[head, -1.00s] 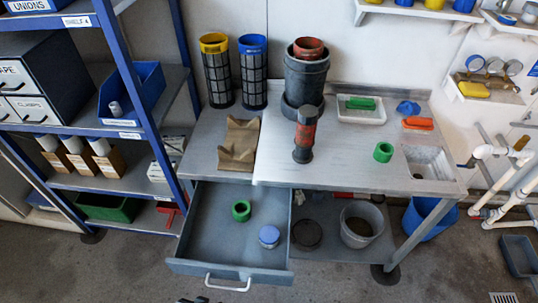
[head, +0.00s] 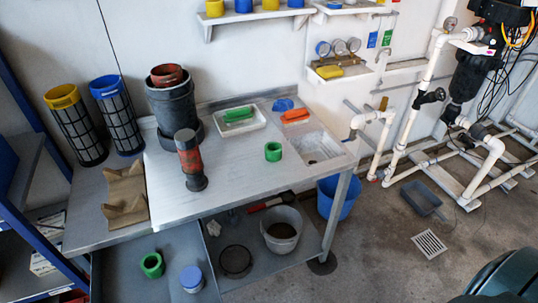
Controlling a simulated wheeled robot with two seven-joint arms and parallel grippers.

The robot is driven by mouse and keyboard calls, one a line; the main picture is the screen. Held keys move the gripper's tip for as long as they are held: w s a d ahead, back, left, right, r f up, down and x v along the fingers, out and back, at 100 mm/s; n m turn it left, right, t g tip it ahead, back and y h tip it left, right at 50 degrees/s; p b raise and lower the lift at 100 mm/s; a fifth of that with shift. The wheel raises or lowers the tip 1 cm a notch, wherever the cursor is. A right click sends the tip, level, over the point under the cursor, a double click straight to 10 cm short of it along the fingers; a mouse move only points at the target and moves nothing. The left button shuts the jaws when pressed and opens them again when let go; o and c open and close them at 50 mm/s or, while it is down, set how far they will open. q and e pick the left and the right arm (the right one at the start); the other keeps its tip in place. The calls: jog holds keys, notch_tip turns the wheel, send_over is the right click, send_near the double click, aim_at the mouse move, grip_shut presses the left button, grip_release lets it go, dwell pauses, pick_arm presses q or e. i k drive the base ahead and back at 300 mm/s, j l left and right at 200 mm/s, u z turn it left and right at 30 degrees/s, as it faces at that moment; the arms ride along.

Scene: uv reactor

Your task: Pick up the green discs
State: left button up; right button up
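One green disc (head: 273,152), ring-shaped with a dark opening, stands on the metal bench top, left of the sink. A second green disc (head: 152,265) of the same kind sits in the open grey drawer at the lower left, beside a blue-lidded jar (head: 192,279). A flat green block (head: 238,114) lies in a white tray (head: 262,122) at the back of the bench; it looks like a sponge or pad. Neither of my grippers shows in the head view.
A red and black cylinder (head: 189,160) stands mid-bench before a dark grey bucket (head: 172,108). A brown cardboard holder (head: 124,197) and two mesh filters stand left. A sink (head: 318,148) is at the right end; white pipework lies beyond. The front bench top is clear.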

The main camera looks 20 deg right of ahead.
aim_at(273, 152)
jog(key=l, duration=1.35)
jog(key=k+l, duration=0.15)
jog(key=l, duration=1.25)
